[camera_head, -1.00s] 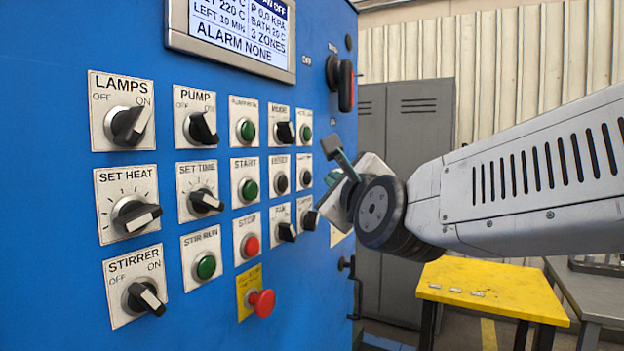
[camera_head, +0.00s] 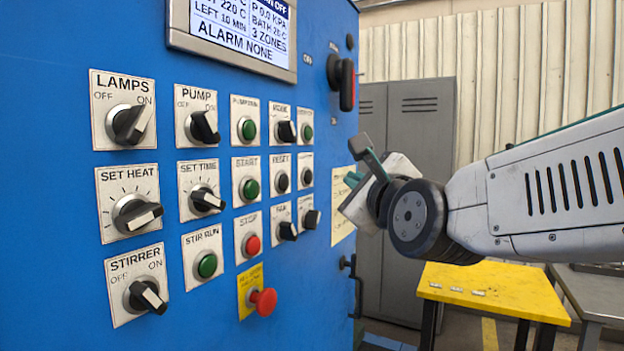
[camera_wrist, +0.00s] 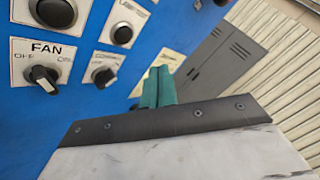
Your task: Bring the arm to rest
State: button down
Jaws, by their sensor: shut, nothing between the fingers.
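My gripper (camera_head: 353,180) is at the end of the grey arm, right of the blue control panel (camera_head: 60,250) in the head view. It stands apart from the knobs and buttons, in front of the panel's right edge. In the wrist view its green fingers (camera_wrist: 158,88) are together with nothing between them. The fan knob (camera_wrist: 44,78) shows at the left of the wrist view, clear of the fingers.
A red emergency button (camera_head: 263,302) sticks out low on the panel. A dark red-and-black handle (camera_head: 346,84) juts from its upper right. A yellow table (camera_head: 490,290) stands below the arm, and a grey locker (camera_head: 420,120) is behind. Open air lies around the gripper.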

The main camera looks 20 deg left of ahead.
jog(key=s+d+f+n+g+h, duration=0.1)
jog(key=s+f+n+g, duration=0.15)
jog(key=f+n, duration=0.3)
jog(key=s+d+f+n+g+h, duration=0.1)
jog(key=f+n+g+h, duration=0.1)
jog(key=f+n+g, duration=0.3)
jog(key=s+d+f+n+h, duration=0.3)
jog(key=s+d+f+n, duration=0.15)
jog(key=d+f, duration=0.45)
jog(key=s+d+f+n+g+h, duration=0.1)
jog(key=s+d, duration=0.4)
jog(key=d, duration=0.5)
jog(key=s+d+f+n+g+h, duration=0.1)
jog(key=s+d+f+g+h, duration=0.1)
jog(key=s+d, duration=0.4)
jog(key=s+d+f+n+g+h, duration=0.1)
jog(key=s+d, duration=0.5)
jog(key=d, duration=1)
jog(key=shift+f+g+h, duration=0.8)
jog(key=shift+g+h, duration=0.05)
jog(key=shift+h, duration=0.15)
